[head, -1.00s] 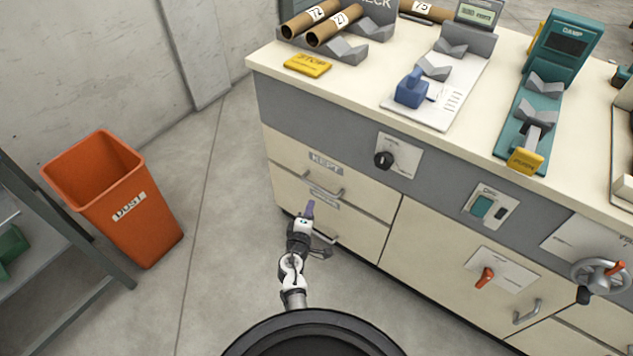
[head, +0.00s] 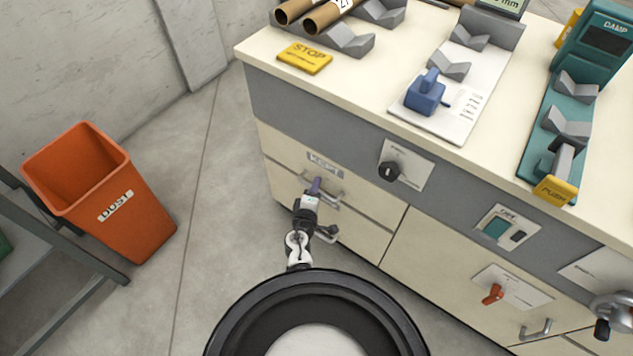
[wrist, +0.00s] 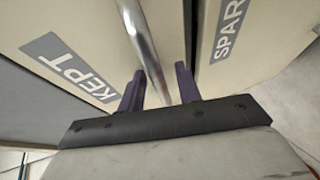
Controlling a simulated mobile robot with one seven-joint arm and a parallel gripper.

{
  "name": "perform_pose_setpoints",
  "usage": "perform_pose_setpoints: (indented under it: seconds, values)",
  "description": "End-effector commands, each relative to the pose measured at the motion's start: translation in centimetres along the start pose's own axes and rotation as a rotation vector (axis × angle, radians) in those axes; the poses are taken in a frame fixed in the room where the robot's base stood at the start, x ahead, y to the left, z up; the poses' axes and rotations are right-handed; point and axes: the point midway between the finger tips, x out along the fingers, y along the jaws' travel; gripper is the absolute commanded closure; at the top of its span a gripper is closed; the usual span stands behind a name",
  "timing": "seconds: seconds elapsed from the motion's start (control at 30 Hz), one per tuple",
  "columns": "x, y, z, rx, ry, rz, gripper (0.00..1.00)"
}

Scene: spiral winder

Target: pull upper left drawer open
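The upper left drawer (head: 370,197) is cream with a grey KEPT label (head: 325,165) and looks shut in the cabinet's left column. Its metal bar handle (head: 336,192) is partly hidden by my gripper (head: 316,186) in the head view. In the wrist view, the handle (wrist: 143,42) runs down between the two purple fingers of my gripper (wrist: 170,88). The fingers stand apart on either side of the bar, and no firm grip shows. The KEPT label (wrist: 68,66) is left of the bar.
The drawer below, labelled SPARE (wrist: 230,32), is right of the bar in the wrist view. Its handle (head: 327,233) is close beneath my gripper in the head view. An orange DUST bin (head: 120,205) stands at left. Floor between bin and cabinet is clear.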

Motion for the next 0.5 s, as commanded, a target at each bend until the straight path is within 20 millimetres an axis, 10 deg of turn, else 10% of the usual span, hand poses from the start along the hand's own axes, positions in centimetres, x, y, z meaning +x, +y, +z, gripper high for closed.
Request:
perform_pose_setpoints:
  seconds: [0.33,0.5]
  values:
    - [-0.03,-0.08,0.03,0.000,0.000,0.000,0.66]
    - [-0.03,-0.07,0.03,0.000,0.000,0.000,0.88]
